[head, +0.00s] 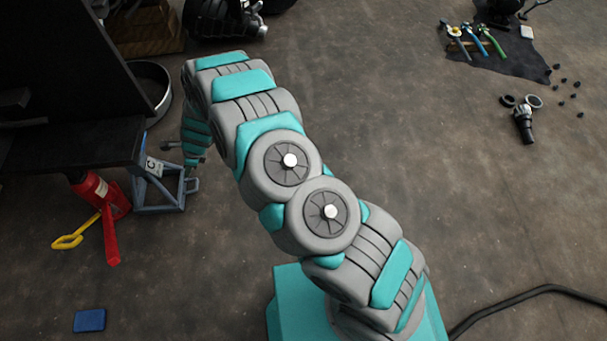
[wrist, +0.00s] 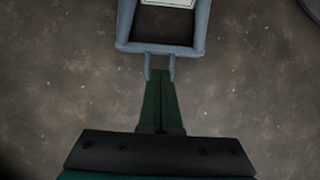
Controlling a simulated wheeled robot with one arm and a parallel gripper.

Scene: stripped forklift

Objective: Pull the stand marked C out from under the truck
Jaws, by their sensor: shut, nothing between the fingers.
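The stand marked C (head: 147,188) is a grey-blue metal frame with a white label (head: 154,166). In the head view it stands on the floor at the left, at the edge of the dark truck body (head: 75,143). In the wrist view the stand's frame (wrist: 160,48) is at the top, with a thin loop handle (wrist: 148,66) pointing toward my gripper. My gripper (wrist: 160,76) is shut and empty. Its green fingertips overlap the handle in the picture, and the handle's outer end is hidden behind them. I cannot tell whether they touch it.
A blue block (head: 89,320) lies on the floor at lower left. A grey ring-shaped pan (head: 151,88) is behind the stand.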

